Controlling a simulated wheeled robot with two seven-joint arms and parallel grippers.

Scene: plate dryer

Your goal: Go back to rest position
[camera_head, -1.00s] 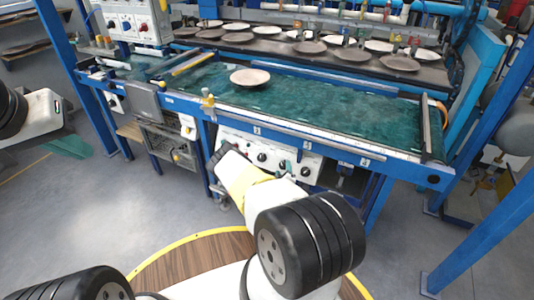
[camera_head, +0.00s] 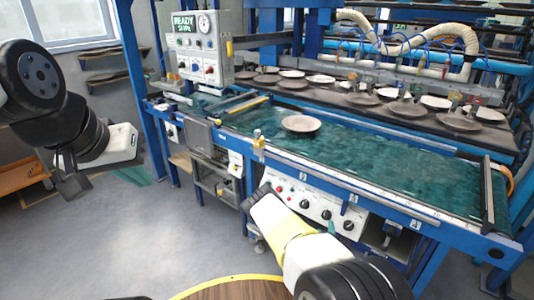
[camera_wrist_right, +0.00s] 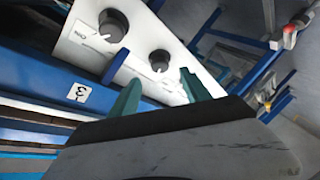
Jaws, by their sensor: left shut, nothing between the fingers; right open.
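My left arm comes in at the left of the head view, with black joints and a pale hand. My left gripper (camera_head: 130,175) is there, with green fingers low beside the hand, over the floor and clear of the machine. Its fingers look shut and empty. My right gripper (camera_head: 272,196) is in front of the machine's control panel (camera_head: 325,206). In the right wrist view (camera_wrist_right: 160,90), its two green fingers stand apart with nothing between them. The panel and its dark knobs show beyond them.
The plate dryer has a green belt (camera_head: 375,158) with one plate (camera_head: 301,123) on it. Several plates stand on the dark rear surface. A blue post (camera_head: 137,85) stands at the left. Grey floor (camera_head: 130,235) is open in front of the machine.

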